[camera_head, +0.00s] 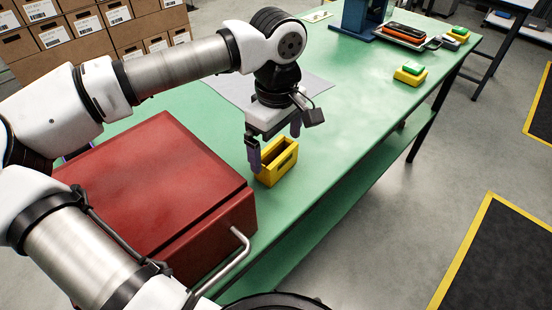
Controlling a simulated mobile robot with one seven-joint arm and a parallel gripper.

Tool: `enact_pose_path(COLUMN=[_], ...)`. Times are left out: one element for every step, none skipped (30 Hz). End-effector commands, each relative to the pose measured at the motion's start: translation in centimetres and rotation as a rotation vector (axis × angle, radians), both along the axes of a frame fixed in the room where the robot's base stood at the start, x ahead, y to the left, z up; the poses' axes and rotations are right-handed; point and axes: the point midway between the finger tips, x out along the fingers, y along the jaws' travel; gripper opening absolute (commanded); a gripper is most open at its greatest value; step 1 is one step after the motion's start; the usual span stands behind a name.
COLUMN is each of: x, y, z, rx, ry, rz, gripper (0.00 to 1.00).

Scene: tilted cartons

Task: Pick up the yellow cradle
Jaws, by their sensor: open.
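The yellow cradle (268,174) is a small open-topped box with a dark slot, standing on the green table just right of the red box. My gripper (275,142) points down at the cradle, with its fingers apart. One dark finger is at the cradle's left side; the other is behind and above its far edge. I cannot tell whether either finger touches it. Nothing shows between the fingers apart from the cradle below.
A large red box (150,185) with a metal handle (232,262) stands close left of the cradle. A grey mat (222,92) lies behind. A yellow-and-green block (410,73), an orange-topped tray (404,36) and a blue stand (352,18) are farther along the green table (350,100).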

Motion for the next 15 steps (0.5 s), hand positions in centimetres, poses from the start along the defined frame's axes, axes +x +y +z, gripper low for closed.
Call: enact_pose_path(x=[-0.1,-0.2,-0.2,-0.1,-0.1,-0.1,-0.1,-0.1,-0.1,-0.1,-0.1,-0.1,-0.1,-0.1,-0.1], y=[-0.1,-0.2,-0.2,-0.2,-0.2,-0.2,-0.2,-0.2,-0.2,-0.2,-0.2,-0.2,-0.2,-0.2,-0.2], z=[-0.7,-1.2,-1.8,-2.3,-2.6,-3.0,-3.3,-3.4,-3.6,-3.6,-3.6,-3.6,-3.6,-3.6,-3.6], rx=[-0.001,0.0,0.0,-0.001,-0.001,0.0,0.0,-0.001,-0.002,-0.001,-0.001,-0.001,-0.001,-0.001,-0.001], ry=[0.003,0.003,0.003,0.002,0.002,0.001,0.001,0.001,0.0,0.0,0.0,0.0,0.0,0.0,0.0], rz=[-0.001,-0.001,0.0,0.0,0.0,0.0,0.0,-0.001,-0.001,-0.001,0.0,0.0,0.0,0.0,0.0], gripper=[1.0,1.0,1.0,1.0,1.0,1.0,1.0,1.0,1.0,1.0,1.0,1.0,1.0,1.0,1.0])
